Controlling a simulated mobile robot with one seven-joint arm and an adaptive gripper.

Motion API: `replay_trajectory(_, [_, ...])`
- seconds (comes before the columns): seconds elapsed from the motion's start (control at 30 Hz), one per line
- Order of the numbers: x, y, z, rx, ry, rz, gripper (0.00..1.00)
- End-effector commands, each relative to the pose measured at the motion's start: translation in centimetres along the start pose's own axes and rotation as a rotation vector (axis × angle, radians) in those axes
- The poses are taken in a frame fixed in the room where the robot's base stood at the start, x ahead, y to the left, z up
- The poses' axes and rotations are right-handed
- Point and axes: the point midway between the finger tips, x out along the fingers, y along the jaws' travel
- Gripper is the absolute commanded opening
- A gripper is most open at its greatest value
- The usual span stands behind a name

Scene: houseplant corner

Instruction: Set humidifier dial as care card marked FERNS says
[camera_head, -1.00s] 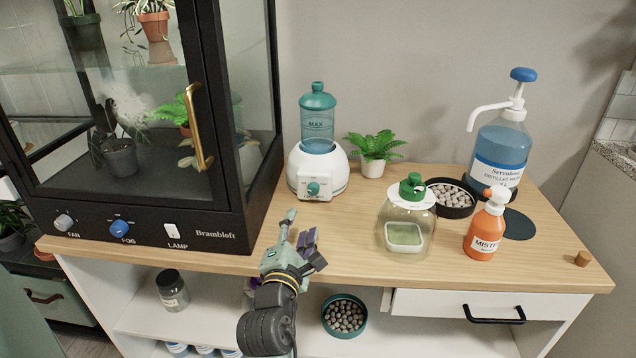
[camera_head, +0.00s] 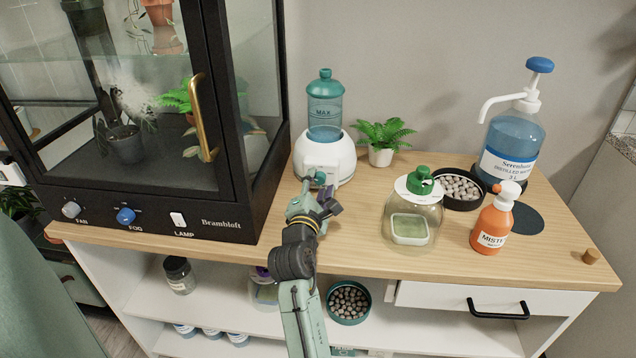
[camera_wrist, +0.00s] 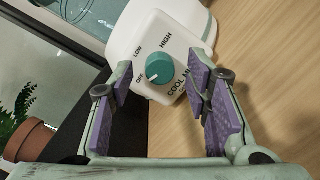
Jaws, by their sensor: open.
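The humidifier (camera_head: 325,157) is white with a teal-topped water tank and stands on the wooden counter beside the glass cabinet. In the wrist view its teal dial (camera_wrist: 160,68) shows OFF, LOW, HIGH labels around it, and the white pointer mark is turned towards OFF. My gripper (camera_head: 316,198) is in front of the humidifier's dial face and partly covers it in the head view. In the wrist view my gripper (camera_wrist: 162,84) is open, with purple finger pads on either side of the dial's line and nothing between them. No care card marked FERNS is visible.
The black cabinet (camera_head: 150,214) stands close at left. A small fern (camera_head: 382,140) is right of the humidifier. A green-topped jar (camera_head: 412,218), orange mister (camera_head: 492,222) and distilled water bottle (camera_head: 512,150) stand further right. Bare counter (camera_head: 358,210) lies between humidifier and jar.

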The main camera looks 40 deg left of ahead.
Motion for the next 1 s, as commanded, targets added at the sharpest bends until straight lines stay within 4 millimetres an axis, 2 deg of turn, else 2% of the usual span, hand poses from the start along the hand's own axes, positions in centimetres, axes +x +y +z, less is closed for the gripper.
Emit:
replay_trajectory(0.33, [0.33, 0.00, -0.04, 0.000, 0.001, 0.000, 0.43])
replay_trajectory(1.0, [0.30, 0.00, -0.05, 0.000, 0.001, 0.000, 0.00])
